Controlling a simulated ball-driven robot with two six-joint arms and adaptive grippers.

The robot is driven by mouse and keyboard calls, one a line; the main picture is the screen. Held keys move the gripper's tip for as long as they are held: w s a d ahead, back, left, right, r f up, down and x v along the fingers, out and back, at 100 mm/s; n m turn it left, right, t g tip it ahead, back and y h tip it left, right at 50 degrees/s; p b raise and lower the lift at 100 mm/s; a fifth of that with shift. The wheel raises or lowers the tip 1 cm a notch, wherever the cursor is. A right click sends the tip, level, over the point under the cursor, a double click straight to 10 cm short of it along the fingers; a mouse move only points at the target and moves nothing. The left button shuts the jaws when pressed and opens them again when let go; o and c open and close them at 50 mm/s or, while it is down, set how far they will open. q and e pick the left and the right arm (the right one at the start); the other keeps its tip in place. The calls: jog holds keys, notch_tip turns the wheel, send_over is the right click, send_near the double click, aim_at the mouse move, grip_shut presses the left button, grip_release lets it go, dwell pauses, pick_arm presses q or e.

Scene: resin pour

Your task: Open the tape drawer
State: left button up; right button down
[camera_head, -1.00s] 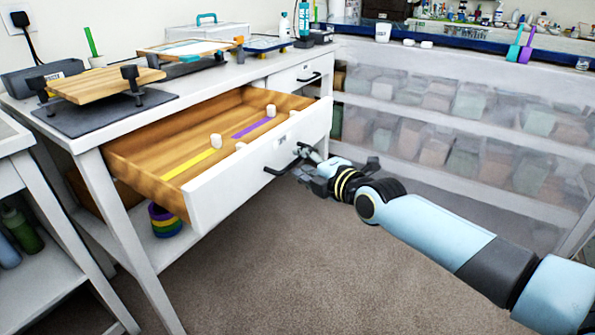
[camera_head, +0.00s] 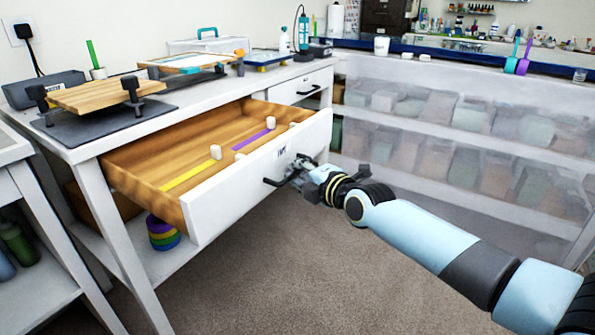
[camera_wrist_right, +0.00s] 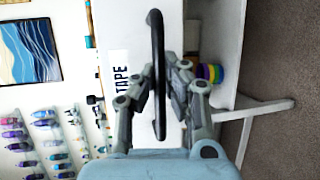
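The tape drawer (camera_head: 235,187) is pulled well out of the white workbench, its wooden inside showing. Its white front has a dark bar handle, also seen in the right wrist view (camera_wrist_right: 157,40) beside the label "TAPE" (camera_wrist_right: 120,73). My right gripper (camera_head: 298,172) is at the right part of the handle. In the right wrist view its two fingers (camera_wrist_right: 159,88) stand close on either side of the bar and appear shut on it. My left gripper is not in view.
Inside the drawer lie a yellow strip (camera_head: 190,177) and a purple strip (camera_head: 250,140) with white pegs. A smaller closed drawer (camera_head: 290,90) is behind on the right. Translucent bins (camera_head: 440,150) line the right side. Carpet (camera_head: 300,280) in front is clear.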

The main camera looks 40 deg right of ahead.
aim_at(281, 166)
jog(key=w+b, duration=0.1)
jog(key=w+a+b, duration=0.1)
jog(key=w, duration=0.1)
jog(key=w+a+b, duration=0.1)
jog(key=shift+w+f+b, duration=0.2)
jog(key=shift+w+b, duration=0.15)
jog(key=shift+w, duration=0.05)
jog(key=shift+w+r, duration=0.1)
jog(key=shift+w, duration=0.1)
jog(key=shift+r, duration=0.15)
jog(key=c, duration=1.4)
grip_release()
